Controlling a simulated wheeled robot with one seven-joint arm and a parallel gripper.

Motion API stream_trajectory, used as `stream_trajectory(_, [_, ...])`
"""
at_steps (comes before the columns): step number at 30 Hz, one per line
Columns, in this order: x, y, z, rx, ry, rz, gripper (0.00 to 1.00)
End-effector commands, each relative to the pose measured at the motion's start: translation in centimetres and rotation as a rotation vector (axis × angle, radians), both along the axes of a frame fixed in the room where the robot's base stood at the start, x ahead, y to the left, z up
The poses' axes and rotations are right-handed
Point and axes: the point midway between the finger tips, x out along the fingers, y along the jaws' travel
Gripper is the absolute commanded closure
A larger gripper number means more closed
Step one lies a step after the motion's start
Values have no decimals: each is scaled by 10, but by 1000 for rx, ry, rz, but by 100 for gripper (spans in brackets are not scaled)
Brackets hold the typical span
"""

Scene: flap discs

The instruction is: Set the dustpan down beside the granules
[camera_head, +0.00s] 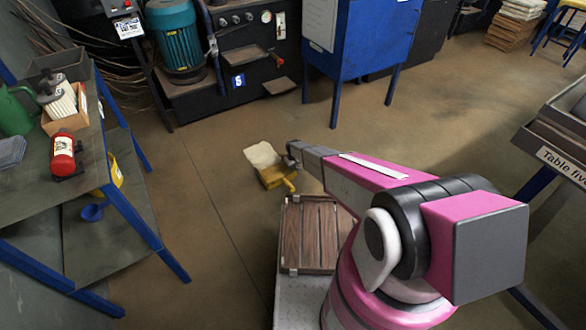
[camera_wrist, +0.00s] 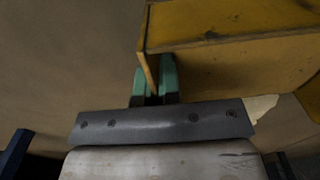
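The yellow dustpan (camera_head: 276,178) is in the head view at the end of my outstretched arm, low over or on the brown floor. I cannot tell whether it touches the floor. In the wrist view the dustpan (camera_wrist: 225,70) fills the upper right. My gripper (camera_wrist: 154,82) has its green fingers on either side of a thin yellow wall of it, gripping it. A pale, irregular patch (camera_head: 262,155) lies just beyond the dustpan, right against it in the head view. It also shows in the wrist view (camera_wrist: 262,107), partly hidden. I cannot make out single granules in it.
A brown slatted wooden box (camera_head: 310,235) stands below my arm. A workbench (camera_head: 28,190) with a red bottle (camera_head: 63,150) is at left. A blue cabinet (camera_head: 360,40) and a dark machine (camera_head: 225,70) stand behind. The floor left of the dustpan is clear.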

Motion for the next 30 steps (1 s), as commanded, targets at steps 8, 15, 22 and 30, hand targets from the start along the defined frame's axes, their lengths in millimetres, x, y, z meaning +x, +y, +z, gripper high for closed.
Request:
stream_trajectory(8, [0,0,-2,0,0,0,70])
stream_trajectory(15, [0,0,0,0,0,0,70])
stream_trajectory(22, [-1,0,18,0,0,0,70])
stream_trajectory(30, [-2,-1,68,1,-1,0,70])
